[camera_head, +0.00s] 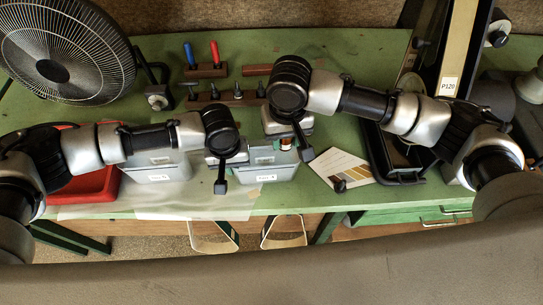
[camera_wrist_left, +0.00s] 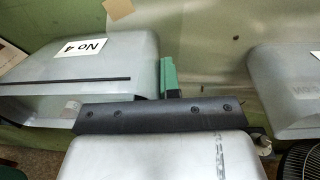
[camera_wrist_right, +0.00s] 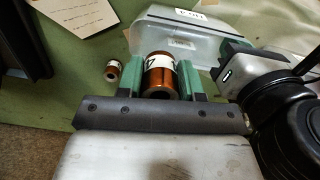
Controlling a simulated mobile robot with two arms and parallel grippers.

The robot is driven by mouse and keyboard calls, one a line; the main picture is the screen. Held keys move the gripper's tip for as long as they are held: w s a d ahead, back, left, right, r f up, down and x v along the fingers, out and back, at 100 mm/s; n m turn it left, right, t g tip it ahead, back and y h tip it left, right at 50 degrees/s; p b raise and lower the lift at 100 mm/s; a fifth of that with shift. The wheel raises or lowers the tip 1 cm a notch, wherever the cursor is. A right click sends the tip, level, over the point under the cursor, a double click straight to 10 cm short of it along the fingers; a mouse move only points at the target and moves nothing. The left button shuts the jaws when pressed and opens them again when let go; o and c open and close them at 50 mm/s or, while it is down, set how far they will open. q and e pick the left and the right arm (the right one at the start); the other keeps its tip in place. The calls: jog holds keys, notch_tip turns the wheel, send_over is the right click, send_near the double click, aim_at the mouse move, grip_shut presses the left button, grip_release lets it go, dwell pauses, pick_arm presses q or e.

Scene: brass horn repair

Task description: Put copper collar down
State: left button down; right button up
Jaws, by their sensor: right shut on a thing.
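A copper collar (camera_wrist_right: 158,76) with a white marked label sits between the green fingers of my right gripper (camera_wrist_right: 163,80), which is shut on it. In the head view the collar (camera_head: 286,143) shows only in part under my right arm, by the back edge of a grey bin (camera_head: 284,157). In the right wrist view that bin (camera_wrist_right: 170,42) is just beyond the collar; I cannot tell the height of the collar above the bench. My left gripper (camera_wrist_left: 168,78) is shut and empty, its green fingers together near a grey bin labelled No 4 (camera_wrist_left: 90,62).
A smaller copper piece (camera_wrist_right: 113,70) stands on the green bench (camera_wrist_right: 75,95). A second grey bin (camera_head: 155,170) and a red tray (camera_head: 95,185) are at left. A card with colour swatches (camera_head: 340,168), a black tray and a fan (camera_head: 62,50) also occupy the bench.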

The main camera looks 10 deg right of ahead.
notch_tip(320, 180, down, 8)
jog(key=shift+f, duration=0.15)
dwell(0.3)
jog(key=shift+f, duration=0.55)
jog(key=o, duration=0.7)
notch_tip(320, 180, up, 13)
jog(key=shift+r, duration=0.1)
pick_arm(q)
jog(key=c, duration=1.3)
grip_release()
